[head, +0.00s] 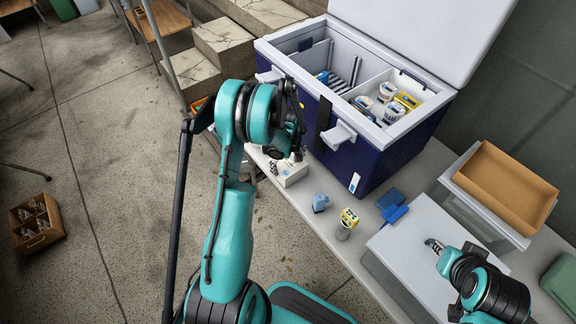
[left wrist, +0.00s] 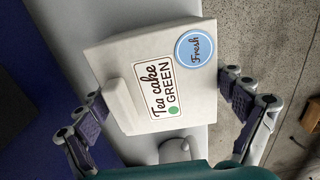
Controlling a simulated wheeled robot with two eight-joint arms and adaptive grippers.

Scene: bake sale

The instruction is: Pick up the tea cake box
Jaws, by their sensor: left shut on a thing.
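The tea cake box (left wrist: 160,100) is white, with a "Tea cake GREEN" label and a round blue "Fresh" sticker. It fills the middle of the left wrist view, and its white side shows in the head view (head: 290,175) beside the cooler. My left gripper (head: 291,157) is over it. In the left wrist view the fingers of my left gripper (left wrist: 164,105) lie along two opposite sides of the box, shut on it. My right gripper (head: 434,245) is at the lower right in the head view; its finger opening is too small to judge.
A blue and white cooler (head: 375,160) with its lid up stands close beside the box. A yellow box (head: 349,216), a can (head: 343,231) and blue items (head: 392,204) stand in front. A brown tray (head: 505,185) is at the right.

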